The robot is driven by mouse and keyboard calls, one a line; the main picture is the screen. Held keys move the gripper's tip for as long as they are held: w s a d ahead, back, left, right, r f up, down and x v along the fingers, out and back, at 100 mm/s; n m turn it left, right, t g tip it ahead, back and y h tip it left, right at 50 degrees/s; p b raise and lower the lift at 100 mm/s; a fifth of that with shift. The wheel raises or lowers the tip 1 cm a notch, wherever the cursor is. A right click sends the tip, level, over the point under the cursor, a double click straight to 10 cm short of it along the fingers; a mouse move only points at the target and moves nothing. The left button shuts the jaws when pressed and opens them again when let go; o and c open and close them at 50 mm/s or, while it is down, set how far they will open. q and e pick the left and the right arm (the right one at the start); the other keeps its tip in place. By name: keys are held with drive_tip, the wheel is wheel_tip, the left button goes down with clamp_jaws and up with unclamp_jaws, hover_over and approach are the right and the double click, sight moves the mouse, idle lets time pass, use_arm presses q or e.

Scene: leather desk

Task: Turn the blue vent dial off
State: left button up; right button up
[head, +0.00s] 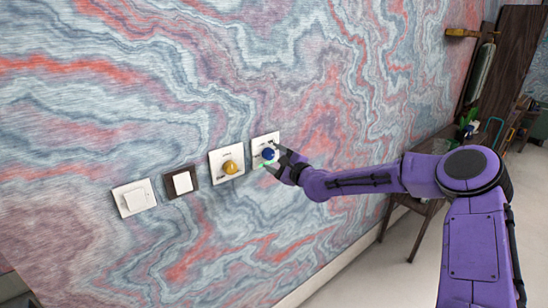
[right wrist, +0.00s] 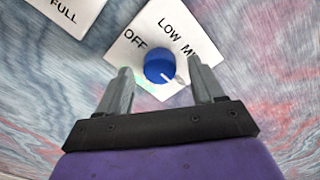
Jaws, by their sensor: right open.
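The blue vent dial (head: 268,153) sits on a white wall plate (head: 262,141), the rightmost of the row. In the right wrist view the dial (right wrist: 158,66) shows a white pointer mark at its lower right, turned away from the printed OFF. LOW and a partly hidden label starting with M are above and right of it. My right gripper (head: 273,159) is open at the dial. In the wrist view its fingers (right wrist: 160,86) stand apart on either side of the dial, with gaps visible. I cannot tell any contact. My left gripper is not in view.
Left of the blue dial's plate are a yellow dial (head: 231,167) on a white plate, a dark-framed switch (head: 181,182) and a white switch (head: 135,197). A dark table (head: 432,207) stands at the right against the wall. The wall around the plates is clear.

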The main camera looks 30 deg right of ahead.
drive_tip(key=shift+w, duration=0.2)
drive_tip(key=c, duration=1.1)
drive_tip(key=shift+o, duration=0.2)
